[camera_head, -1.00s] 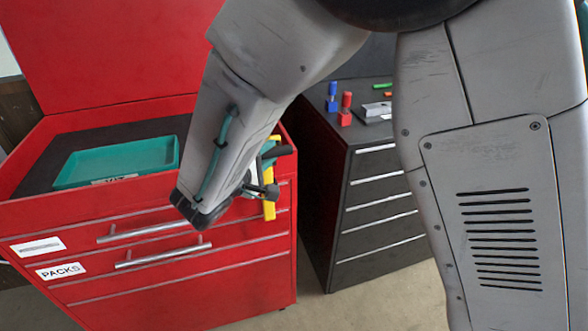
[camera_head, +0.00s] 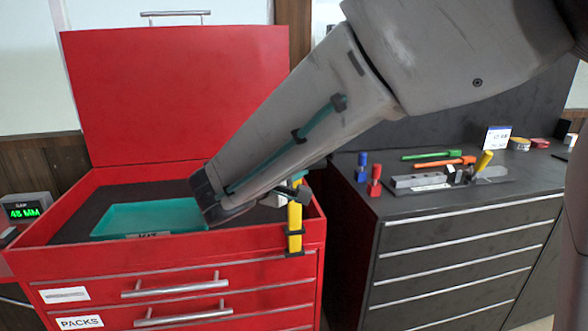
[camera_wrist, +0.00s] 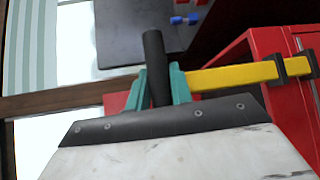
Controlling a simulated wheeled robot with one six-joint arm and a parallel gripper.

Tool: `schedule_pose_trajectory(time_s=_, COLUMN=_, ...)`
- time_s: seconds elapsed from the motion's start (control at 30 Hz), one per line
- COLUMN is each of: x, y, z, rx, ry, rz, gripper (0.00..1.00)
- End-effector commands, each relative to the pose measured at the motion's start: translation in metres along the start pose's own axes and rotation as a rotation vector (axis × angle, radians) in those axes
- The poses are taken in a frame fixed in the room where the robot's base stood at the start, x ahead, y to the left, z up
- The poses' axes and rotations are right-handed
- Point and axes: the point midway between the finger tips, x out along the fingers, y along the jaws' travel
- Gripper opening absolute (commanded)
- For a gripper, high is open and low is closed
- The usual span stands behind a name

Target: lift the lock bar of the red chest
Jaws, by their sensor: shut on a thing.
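The red chest (camera_head: 165,245) stands at left with its lid up. Its yellow lock bar (camera_head: 294,228) stands upright at the front right corner, its upper part above the rim and its lower end near the top drawer's upper edge. In the wrist view the yellow bar (camera_wrist: 235,75) runs to the right with black bands near its far end. My gripper (camera_wrist: 158,82) has teal fingers closed around a black handle (camera_wrist: 153,50) beside the bar. In the head view my arm hides part of the chest, and the grip is small there.
A teal tray (camera_head: 150,232) lies in the chest's open top. A dark cabinet (camera_head: 450,250) stands to the right, with blue and red pegs (camera_head: 374,180) and coloured tools on it. A small display (camera_head: 25,212) sits at far left.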

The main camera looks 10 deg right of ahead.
Motion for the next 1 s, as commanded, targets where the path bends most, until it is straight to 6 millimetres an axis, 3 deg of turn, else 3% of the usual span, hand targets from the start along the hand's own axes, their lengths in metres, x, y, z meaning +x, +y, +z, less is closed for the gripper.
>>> schedule_pose_trajectory(time_s=0.1, x=-0.001, y=0.008, z=-0.001, rx=0.012, ry=0.001, rz=0.012, gripper=0.0)
schedule_pose_trajectory(time_s=0.13, x=-0.001, y=0.008, z=-0.001, rx=0.012, ry=0.002, rz=0.012, gripper=0.3)
schedule_pose_trajectory(time_s=0.2, x=-0.001, y=0.008, z=-0.001, rx=0.012, ry=0.002, rz=0.012, gripper=0.43)
schedule_pose_trajectory(time_s=0.57, x=-0.008, y=0.004, z=-0.001, rx=0.007, ry=0.004, rz=0.007, gripper=0.43)
schedule_pose_trajectory(time_s=1.0, x=-0.073, y=0.005, z=-0.001, rx=0.008, ry=0.004, rz=0.01, gripper=0.43)
